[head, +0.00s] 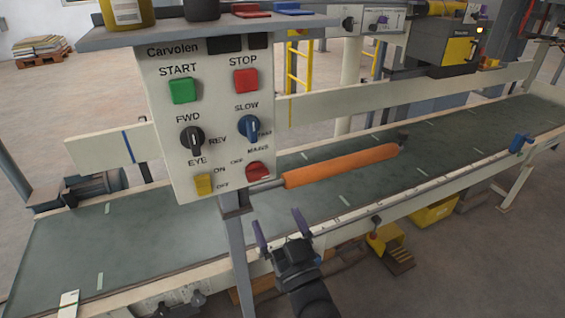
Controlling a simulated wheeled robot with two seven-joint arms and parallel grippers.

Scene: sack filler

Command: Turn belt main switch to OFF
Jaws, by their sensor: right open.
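The control panel (215,125) is a pale upright box labelled Carvolen. The red mains switch (257,172) is at its lower right, under the word MAINS, with an OFF label to its left. Which way its handle is turned is too small to tell. My right gripper (275,216) is open and empty, below and slightly right of the switch, apart from it. Its fingers point up the picture, toward the panel.
The panel also carries a green START button (183,90), red STOP button (246,80), black knob (191,140), blue knob (249,128) and yellow eye switch (204,184). An orange-sleeved bar (340,165) sticks out right of the switch above the green belt (130,240). A post (236,250) supports the panel.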

